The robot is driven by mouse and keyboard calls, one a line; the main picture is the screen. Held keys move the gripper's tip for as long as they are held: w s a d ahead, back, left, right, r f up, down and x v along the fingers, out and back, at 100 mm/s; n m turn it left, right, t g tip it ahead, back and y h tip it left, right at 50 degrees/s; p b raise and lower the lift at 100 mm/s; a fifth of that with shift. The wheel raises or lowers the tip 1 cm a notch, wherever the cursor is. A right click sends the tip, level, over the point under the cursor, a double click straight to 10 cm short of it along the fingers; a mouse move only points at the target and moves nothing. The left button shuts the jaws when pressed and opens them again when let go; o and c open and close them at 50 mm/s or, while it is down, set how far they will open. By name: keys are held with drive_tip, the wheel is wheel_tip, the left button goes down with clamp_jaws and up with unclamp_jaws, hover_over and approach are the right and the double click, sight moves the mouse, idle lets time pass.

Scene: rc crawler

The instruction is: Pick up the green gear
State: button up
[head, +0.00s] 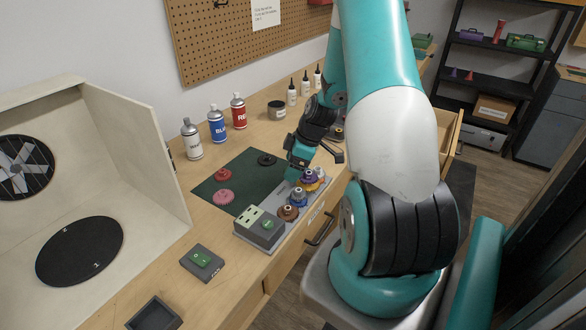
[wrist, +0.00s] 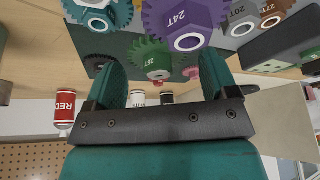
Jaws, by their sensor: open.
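The green gear (wrist: 152,58) shows in the wrist view, its toothed rim and pale-ringed hub facing the camera. It sits between the two teal fingers of my gripper (wrist: 160,82), which are open with space on both sides of it. I cannot tell how far it is from the fingertips in depth. In the head view my gripper (head: 299,160) is low over the back end of the grey gear board (head: 272,243), beside the dark green mat (head: 240,172).
Red (head: 221,174), pink (head: 223,197) and black (head: 266,159) gears lie on the mat. Spray cans (head: 217,125) stand behind.

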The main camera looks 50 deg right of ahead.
drive_tip(key=c, duration=0.9)
drive_tip(key=shift+c, duration=0.3)
drive_tip(key=shift+r, duration=0.15)
